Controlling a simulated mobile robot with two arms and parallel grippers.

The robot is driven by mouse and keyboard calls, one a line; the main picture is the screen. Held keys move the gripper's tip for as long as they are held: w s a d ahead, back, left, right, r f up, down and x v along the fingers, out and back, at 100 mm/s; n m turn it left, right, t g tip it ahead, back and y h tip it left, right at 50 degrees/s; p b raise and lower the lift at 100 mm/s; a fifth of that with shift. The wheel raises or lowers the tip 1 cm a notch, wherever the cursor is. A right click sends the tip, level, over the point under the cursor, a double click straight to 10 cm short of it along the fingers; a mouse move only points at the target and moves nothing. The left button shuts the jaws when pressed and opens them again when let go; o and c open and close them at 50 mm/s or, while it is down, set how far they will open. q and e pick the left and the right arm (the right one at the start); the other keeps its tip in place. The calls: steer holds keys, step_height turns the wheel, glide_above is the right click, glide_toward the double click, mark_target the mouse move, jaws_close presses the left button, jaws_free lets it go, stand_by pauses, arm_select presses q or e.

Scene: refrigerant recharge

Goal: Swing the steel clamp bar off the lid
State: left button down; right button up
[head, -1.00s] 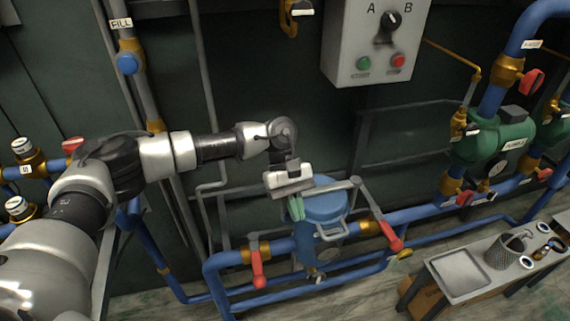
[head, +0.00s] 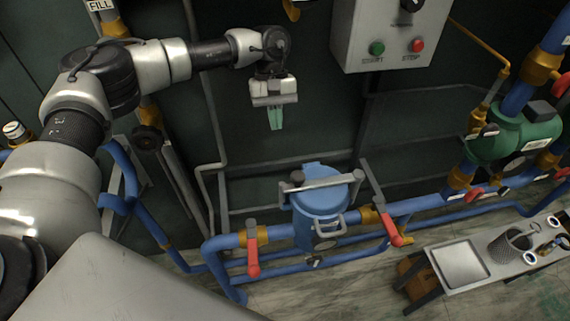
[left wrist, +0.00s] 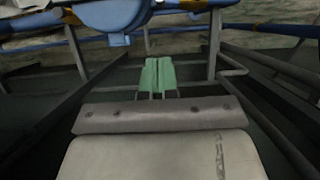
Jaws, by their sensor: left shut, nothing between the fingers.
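The blue lid (head: 320,203) tops the upright blue housing in the pipework, low centre in the head view. The steel clamp bar (head: 325,184) lies across the lid, with a rounded grey knob at its left end. My left gripper (head: 276,122) hangs fingers down, above and to the left of the lid, touching nothing. Its green fingers are shut and empty. They also show close together in the left wrist view (left wrist: 157,78), with a blue rounded part at the top of that picture. My right gripper is not in view.
Red-handled levers stand left (head: 252,256) and right (head: 391,228) of the housing. A control box (head: 385,35) hangs on the wall at upper right. A bench with a metal tray (head: 462,264) and a mesh cup stands at lower right. The wall around the gripper is clear.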

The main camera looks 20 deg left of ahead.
arm_select(q)
steer(key=shift+s, duration=0.15)
steer(key=s+d+f+p, duration=0.4)
steer(key=s+f, duration=0.2)
steer(key=f, duration=0.3)
steer(key=shift+d+f, duration=0.15)
steer(key=shift+d, duration=0.05)
steer(key=shift+s+d, duration=0.1)
steer(key=shift+s, duration=0.05)
